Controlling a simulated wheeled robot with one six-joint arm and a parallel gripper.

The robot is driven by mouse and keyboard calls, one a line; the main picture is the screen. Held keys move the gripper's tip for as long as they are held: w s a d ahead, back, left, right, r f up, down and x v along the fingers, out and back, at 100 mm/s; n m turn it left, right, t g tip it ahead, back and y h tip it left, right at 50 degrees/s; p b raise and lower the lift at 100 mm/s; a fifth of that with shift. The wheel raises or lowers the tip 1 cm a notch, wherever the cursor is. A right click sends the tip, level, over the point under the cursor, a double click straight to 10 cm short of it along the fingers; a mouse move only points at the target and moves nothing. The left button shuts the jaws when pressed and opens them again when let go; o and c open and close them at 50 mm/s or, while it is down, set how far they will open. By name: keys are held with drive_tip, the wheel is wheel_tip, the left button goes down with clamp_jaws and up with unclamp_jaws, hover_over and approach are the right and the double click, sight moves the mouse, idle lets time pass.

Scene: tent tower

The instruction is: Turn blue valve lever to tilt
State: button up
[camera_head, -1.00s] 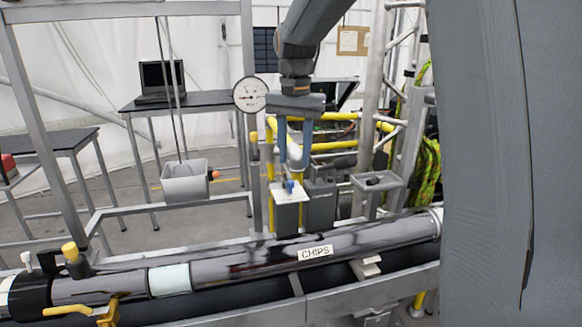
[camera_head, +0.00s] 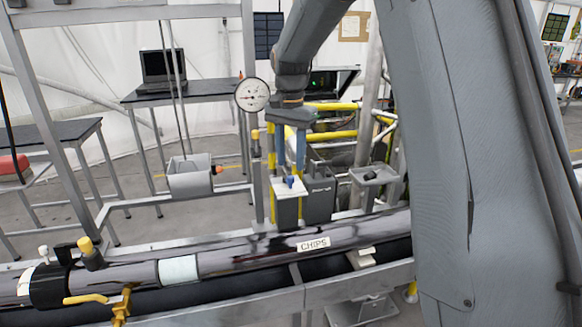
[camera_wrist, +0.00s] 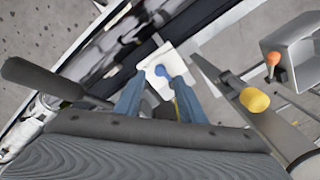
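The blue valve lever (camera_head: 290,181) is a small blue handle on top of a white box (camera_head: 286,188) behind the pipe. In the wrist view the blue lever (camera_wrist: 160,70) shows over the white plate-like top (camera_wrist: 153,80). My gripper (camera_head: 290,168) is open, with two blue fingers pointing down just above the lever. In the wrist view my gripper's fingers (camera_wrist: 158,77) stand apart, with the lever showing between their tips. I cannot tell whether either finger touches it.
A long dark pipe labelled CHIPS (camera_head: 250,249) runs in front. A yellow-tipped post (camera_head: 256,145) and a round gauge (camera_head: 252,95) stand close on the left. A grey bin (camera_head: 190,178) is further left, and a small tray (camera_head: 372,175) is at the right.

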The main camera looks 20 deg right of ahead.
sight(291, 177)
drive_tip(key=shift+f+p, duration=0.75)
drive_tip(key=shift+f, duration=1.6)
clamp_jaws()
